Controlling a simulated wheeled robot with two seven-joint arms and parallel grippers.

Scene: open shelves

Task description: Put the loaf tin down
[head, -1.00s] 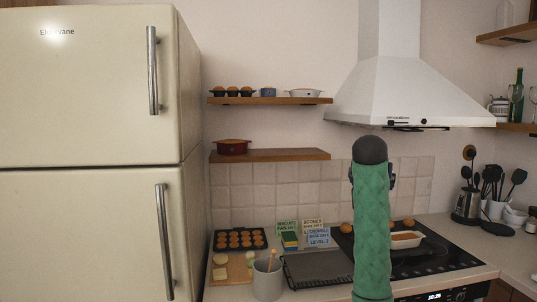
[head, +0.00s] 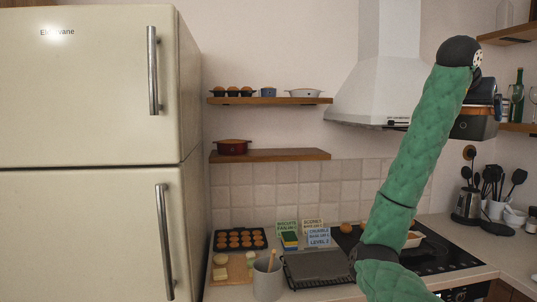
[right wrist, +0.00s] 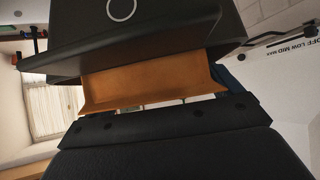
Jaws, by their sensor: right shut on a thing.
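My right gripper (head: 482,100) is raised at the right of the head view, beside the range hood and in front of the right-hand shelves. It is shut on the loaf tin (head: 474,126), a dark box shape with a brownish rim, held in the air well above the hob. In the right wrist view an orange-brown surface of the tin (right wrist: 150,83) shows between dark gripper parts. The gripper covers much of the tin there. My left gripper is in neither view.
The upper shelf (head: 270,101) holds dishes. A black rack (head: 315,268) lies on the counter, left of the hob (head: 450,257). The range hood (head: 368,95) projects from the wall.

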